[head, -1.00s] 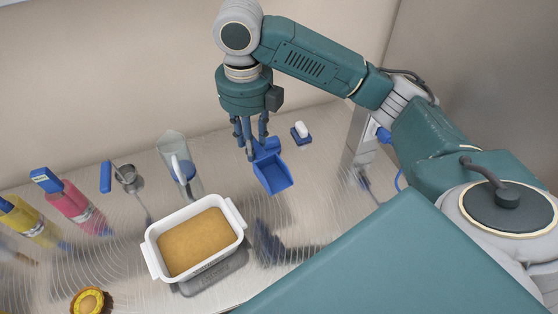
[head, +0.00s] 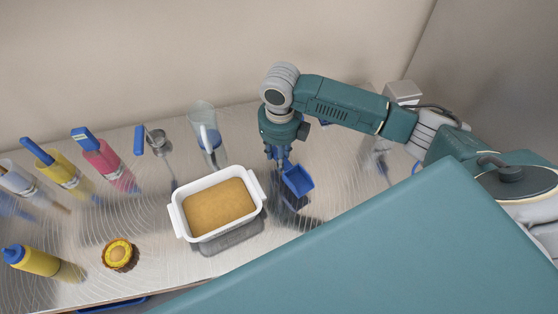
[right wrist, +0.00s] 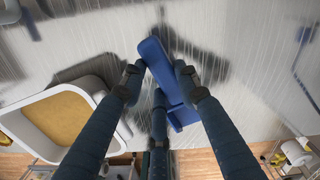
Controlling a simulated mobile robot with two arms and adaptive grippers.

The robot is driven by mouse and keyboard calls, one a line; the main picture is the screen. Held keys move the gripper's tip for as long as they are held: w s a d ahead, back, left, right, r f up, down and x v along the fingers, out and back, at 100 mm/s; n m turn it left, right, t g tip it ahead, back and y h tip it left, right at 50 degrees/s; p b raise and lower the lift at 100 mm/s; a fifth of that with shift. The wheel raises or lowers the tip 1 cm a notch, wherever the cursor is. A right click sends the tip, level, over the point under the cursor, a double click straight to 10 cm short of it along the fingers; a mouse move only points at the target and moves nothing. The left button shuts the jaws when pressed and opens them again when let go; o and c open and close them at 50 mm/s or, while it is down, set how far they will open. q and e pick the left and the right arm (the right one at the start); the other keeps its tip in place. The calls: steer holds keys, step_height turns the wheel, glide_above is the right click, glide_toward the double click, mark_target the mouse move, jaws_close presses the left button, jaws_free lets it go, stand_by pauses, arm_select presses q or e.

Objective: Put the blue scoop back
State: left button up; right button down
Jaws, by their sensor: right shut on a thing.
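The blue scoop (head: 298,180) is in my right gripper (head: 280,163), just right of the white tub in the head view. In the right wrist view the fingers (right wrist: 160,78) are shut on the scoop's handle (right wrist: 155,55), and part of its body (right wrist: 182,113) shows behind them. The scoop's dark reflection lies close beneath it on the metal counter, so it seems to be low; I cannot tell whether it touches. The white tub (head: 176,222) holds a flat tan filling and also shows at left in the right wrist view (right wrist: 118,75). My left gripper is not in view.
A round pastry (head: 120,255) lies in front. The metal counter (head: 150,210) is clear between them.

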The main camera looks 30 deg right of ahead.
step_height(320, 180, down, 4)
steer(key=shift+r+p, duration=0.25)
steer(key=shift+p, duration=0.25)
steer(key=shift+f, duration=0.45)
steer(key=c, duration=1.3)
jaws_free()
steer(key=shift+f, duration=0.1)
